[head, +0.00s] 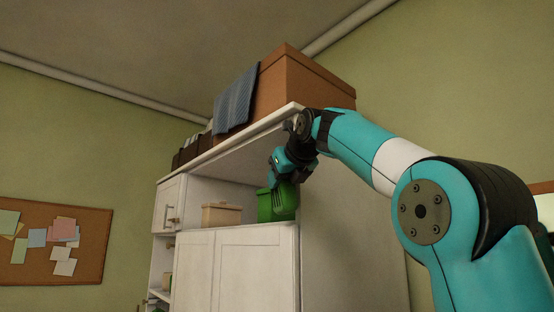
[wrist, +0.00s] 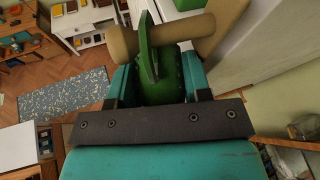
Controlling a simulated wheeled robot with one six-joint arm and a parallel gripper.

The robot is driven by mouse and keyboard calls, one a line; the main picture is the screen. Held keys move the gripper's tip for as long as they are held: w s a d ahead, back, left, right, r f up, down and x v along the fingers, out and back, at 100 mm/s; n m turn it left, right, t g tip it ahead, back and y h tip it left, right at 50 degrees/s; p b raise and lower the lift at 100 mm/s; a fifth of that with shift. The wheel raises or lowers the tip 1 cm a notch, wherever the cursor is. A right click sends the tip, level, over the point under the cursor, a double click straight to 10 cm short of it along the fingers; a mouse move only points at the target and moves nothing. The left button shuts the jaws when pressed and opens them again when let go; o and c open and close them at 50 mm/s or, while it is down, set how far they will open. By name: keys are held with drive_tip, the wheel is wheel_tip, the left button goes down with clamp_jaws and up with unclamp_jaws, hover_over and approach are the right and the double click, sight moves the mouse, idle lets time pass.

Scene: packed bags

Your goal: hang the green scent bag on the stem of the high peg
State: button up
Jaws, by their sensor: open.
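The green scent bag (wrist: 170,82) is between the fingers of my gripper (wrist: 157,72) in the wrist view. The fingers stand apart on either side of it. Its upright green loop crosses a tan peg stem (wrist: 188,29); the stem shows on both sides of the loop, which appears to be around it. In the head view my gripper (head: 276,180) is under the cabinet's top board, just above a green shape (head: 275,206) in the open niche. I cannot tell whether that shape is the bag or a box. The peg cannot be made out there.
A white cabinet (head: 252,262) has a tan lidded box (head: 221,215) in its niche. A brown carton (head: 305,82) and a blue-grey cloth (head: 235,101) lie on the top board, close to my arm. A cork board (head: 50,257) hangs on the left wall.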

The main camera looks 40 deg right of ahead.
drive_tip(key=shift+o, duration=0.8)
drive_tip(key=s+r+p, duration=0.1)
drive_tip(key=s+r, duration=0.1)
drive_tip(key=s, duration=0.4)
drive_tip(key=shift+a+r, duration=0.15)
drive_tip(key=shift+r, duration=0.2)
drive_tip(key=a+p+v, duration=0.1)
drive_tip(key=v, duration=1)
drive_tip(key=shift+w+a+f, duration=0.15)
drive_tip(key=shift+a+f, duration=0.05)
drive_tip(key=shift+f, duration=0.05)
